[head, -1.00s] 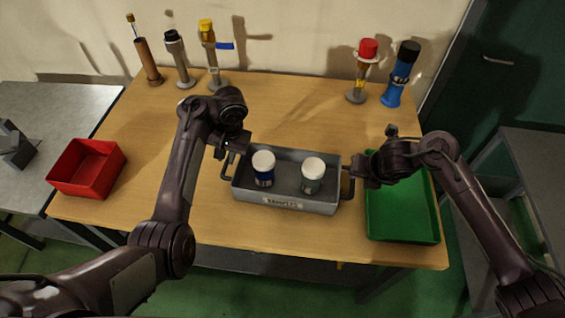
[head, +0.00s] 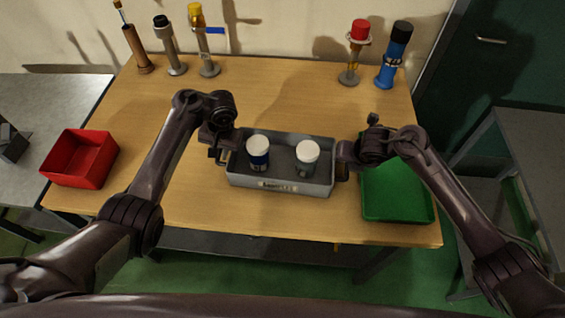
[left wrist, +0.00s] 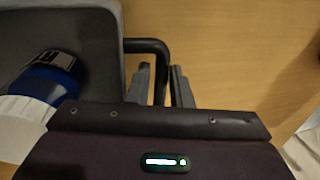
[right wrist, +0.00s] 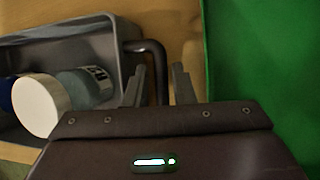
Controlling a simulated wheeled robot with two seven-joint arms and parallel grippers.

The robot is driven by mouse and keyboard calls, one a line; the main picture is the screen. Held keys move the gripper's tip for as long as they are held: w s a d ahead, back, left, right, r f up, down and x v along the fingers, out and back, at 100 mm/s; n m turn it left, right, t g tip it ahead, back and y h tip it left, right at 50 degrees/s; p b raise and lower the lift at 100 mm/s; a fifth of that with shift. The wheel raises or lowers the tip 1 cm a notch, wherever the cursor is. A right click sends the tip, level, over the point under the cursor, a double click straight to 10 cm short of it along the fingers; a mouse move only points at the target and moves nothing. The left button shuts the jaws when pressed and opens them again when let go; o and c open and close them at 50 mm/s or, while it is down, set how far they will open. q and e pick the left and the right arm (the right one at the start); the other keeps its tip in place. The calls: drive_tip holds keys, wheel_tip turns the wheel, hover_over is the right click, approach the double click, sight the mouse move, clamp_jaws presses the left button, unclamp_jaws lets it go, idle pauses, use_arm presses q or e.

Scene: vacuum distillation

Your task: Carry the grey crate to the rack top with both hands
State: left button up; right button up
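The grey crate (head: 284,187) stands on the wooden table between my two arms, with a label on its front. A blue bottle with a white cap (head: 258,155) and a grey-blue one with a white cap (head: 306,158) stand in it. My left gripper (left wrist: 163,82) is at the left handle (left wrist: 150,46), its fingers on either side of the bar with narrow gaps. My right gripper (right wrist: 159,85) is open around the right handle (right wrist: 152,52), with clear gaps. No rack top can be identified for certain.
A red bin (head: 80,160) is at the table's left and a green tray (head: 396,193) lies close to the crate's right. Several stands with coloured tops line the back. A grey surface (head: 45,105) is at left, a grey table (head: 545,140) at right.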

use_arm(q)
drive_tip(key=shift+w+a+f, duration=0.1)
drive_tip(key=shift+a+f, duration=0.1)
drive_tip(key=shift+f, duration=0.45)
use_arm(e)
drive_tip(key=shift+w+f, duration=0.3)
drive_tip(key=shift+f, duration=0.3)
use_arm(q)
clamp_jaws()
use_arm(e)
clamp_jaws()
use_arm(q)
drive_tip(key=shift+r, duration=0.15)
use_arm(e)
drive_tip(key=shift+r, duration=0.15)
